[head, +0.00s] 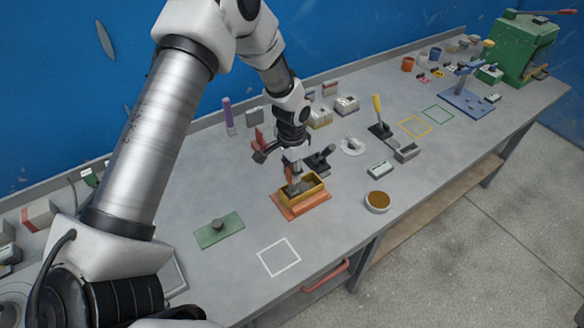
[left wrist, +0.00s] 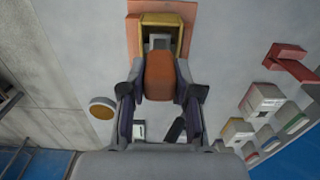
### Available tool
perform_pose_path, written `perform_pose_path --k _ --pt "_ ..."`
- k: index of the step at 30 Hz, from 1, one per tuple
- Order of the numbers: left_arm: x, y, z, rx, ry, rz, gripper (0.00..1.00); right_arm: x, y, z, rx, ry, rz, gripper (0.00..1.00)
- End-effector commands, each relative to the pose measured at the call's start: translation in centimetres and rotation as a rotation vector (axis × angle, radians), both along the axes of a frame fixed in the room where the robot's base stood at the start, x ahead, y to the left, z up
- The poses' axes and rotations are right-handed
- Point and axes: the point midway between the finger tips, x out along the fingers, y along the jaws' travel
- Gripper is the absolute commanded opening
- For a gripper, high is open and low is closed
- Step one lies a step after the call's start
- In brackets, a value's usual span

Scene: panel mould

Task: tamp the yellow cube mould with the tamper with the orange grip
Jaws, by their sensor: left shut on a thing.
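The yellow mould (head: 315,197) sits on an orange base plate (head: 300,211) near the middle of the bench. Both also show at the top of the left wrist view, the mould (left wrist: 178,34) and the plate (left wrist: 132,36). My left gripper (head: 290,171) is shut on the orange grip of the tamper (left wrist: 160,77), over the mould. The tamper's grey foot (left wrist: 160,42) lies within the mould's outline, towards one end. I cannot tell whether it touches the bottom. My right gripper is not in view.
A green plate with a knob (head: 219,230) lies left of the mould, and a white square outline (head: 279,257) is in front. A round bowl (head: 377,201) stands to the right. A red-brown bracket (head: 260,146) and dark block (head: 319,159) are close behind my gripper.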

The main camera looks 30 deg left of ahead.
Motion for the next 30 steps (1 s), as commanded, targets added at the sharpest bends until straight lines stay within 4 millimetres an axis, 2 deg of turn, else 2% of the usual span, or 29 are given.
perform_pose_path --k 3,11,24,30 --pt "0.0 0.0 -0.8 0.001 -0.001 0.000 0.00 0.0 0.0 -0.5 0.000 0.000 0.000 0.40" --pt "0.1 0.0 -0.7 0.000 -0.002 0.000 0.00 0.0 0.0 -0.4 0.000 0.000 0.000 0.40" --pt "0.0 0.0 2.9 0.001 -0.001 0.000 0.00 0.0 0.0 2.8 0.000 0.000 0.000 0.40" --pt "0.0 0.0 2.9 0.001 -0.001 0.000 0.00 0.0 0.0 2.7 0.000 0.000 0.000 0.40"
